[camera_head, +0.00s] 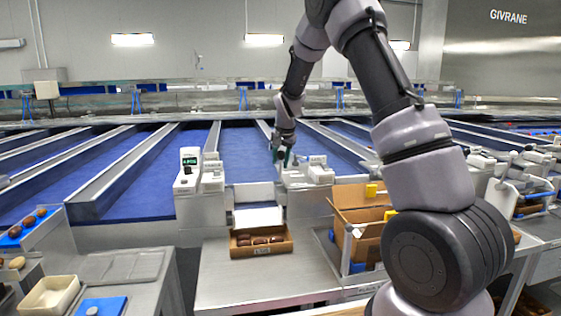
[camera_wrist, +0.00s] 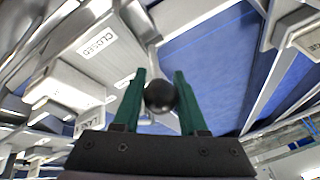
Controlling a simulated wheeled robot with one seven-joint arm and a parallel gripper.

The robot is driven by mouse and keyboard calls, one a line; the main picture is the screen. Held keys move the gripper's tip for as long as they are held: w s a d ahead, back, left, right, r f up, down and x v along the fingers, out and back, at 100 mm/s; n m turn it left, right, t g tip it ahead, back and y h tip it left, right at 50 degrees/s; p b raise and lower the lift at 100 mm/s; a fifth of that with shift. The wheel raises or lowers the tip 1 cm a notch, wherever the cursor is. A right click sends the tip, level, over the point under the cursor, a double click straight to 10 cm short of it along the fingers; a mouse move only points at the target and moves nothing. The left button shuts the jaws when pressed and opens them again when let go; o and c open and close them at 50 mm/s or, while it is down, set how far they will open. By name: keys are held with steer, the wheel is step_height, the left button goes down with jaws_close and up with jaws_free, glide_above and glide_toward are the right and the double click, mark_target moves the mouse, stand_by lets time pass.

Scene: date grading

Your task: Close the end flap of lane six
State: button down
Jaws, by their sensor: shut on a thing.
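My gripper (camera_head: 281,158) is at the front end of a blue lane (camera_head: 238,150), just above a white housing (camera_head: 308,174) on the right of the lane mouth. In the wrist view its two green fingers (camera_wrist: 160,78) are shut on a round black knob (camera_wrist: 160,96). A pale lever or bracket runs up behind the knob. A white block beside it bears a label reading CLOSED (camera_wrist: 98,43). A pale panel (camera_head: 254,195), perhaps the end flap, spans the lane mouth in the head view. Its exact position and the lane number are not readable.
A carton of dates (camera_head: 261,252) sits on the steel table below the lane mouth. A larger open cardboard box (camera_head: 345,210) stands to its right. A white unit with a green display (camera_head: 189,160) stands left of the mouth. My arm hides part of the right side.

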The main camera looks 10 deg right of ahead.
steer(key=shift+c, duration=2.3)
jaws_free()
